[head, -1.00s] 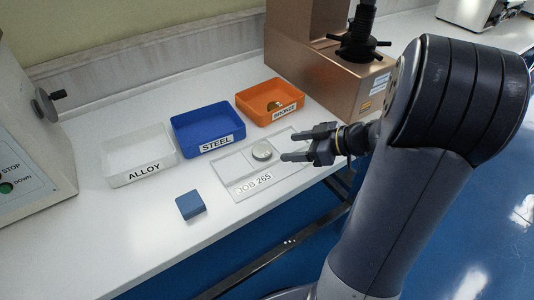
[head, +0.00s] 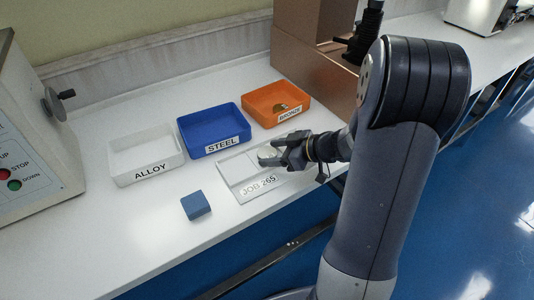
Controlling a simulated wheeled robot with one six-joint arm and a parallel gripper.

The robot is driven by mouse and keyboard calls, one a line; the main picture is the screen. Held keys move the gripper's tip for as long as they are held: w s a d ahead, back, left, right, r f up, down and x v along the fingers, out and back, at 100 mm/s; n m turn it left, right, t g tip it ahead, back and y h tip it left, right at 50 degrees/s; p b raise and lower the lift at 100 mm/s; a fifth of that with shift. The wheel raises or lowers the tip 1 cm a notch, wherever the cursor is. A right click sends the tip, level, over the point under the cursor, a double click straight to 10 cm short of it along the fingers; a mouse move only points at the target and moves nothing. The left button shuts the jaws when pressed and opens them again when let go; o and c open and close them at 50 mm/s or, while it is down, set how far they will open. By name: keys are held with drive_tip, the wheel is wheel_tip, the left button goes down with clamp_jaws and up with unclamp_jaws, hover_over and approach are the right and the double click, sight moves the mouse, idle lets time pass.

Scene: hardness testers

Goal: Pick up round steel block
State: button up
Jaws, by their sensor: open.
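The round steel block (head: 267,152) is a small grey disc on the pale JOB 265 tray (head: 237,168). It is mostly hidden by my gripper. My gripper (head: 270,156) is open, with its fingers low over the tray at the block. I cannot tell whether the fingers touch it or have it fully between them.
A blue block (head: 196,205) lies at front left. Testers stand left (head: 35,135) and behind my arm (head: 320,80).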

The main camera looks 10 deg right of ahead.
drive_tip(key=c, duration=0.9)
drive_tip(key=shift+r, duration=0.1)
